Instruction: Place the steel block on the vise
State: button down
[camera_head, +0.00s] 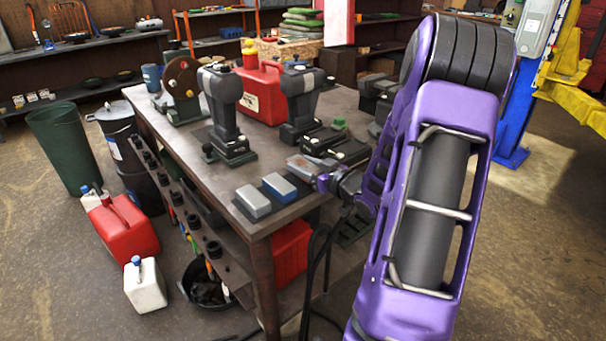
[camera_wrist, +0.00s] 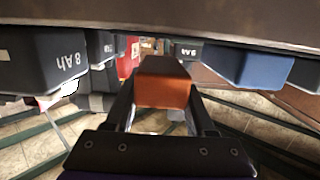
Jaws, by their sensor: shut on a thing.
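My gripper (camera_head: 322,178) is just above the front right part of the workbench, partly hidden by my purple arm. In the wrist view its two fingers (camera_wrist: 163,112) are closed on the sides of a block, which I take for the steel block (camera_wrist: 162,92). Its smooth faces look orange and brown there. In the head view a greyish metal piece (camera_head: 306,164) shows at the fingertips. A dark grey, bulky shape at the bench's right rear may be the vise (camera_head: 372,86); my arm hides part of that area, so I cannot be sure.
Two upright tools (camera_head: 226,105) (camera_head: 300,95) and a red can (camera_head: 262,92) stand behind. Dark low units (camera_head: 335,144) lie close beyond my gripper.

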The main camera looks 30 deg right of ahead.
jog(key=shift+f, duration=0.9)
jog(key=shift+f, duration=0.3)
jog(key=shift+c, duration=1.2)
grip_release()
jog(key=shift+s+r, duration=0.1)
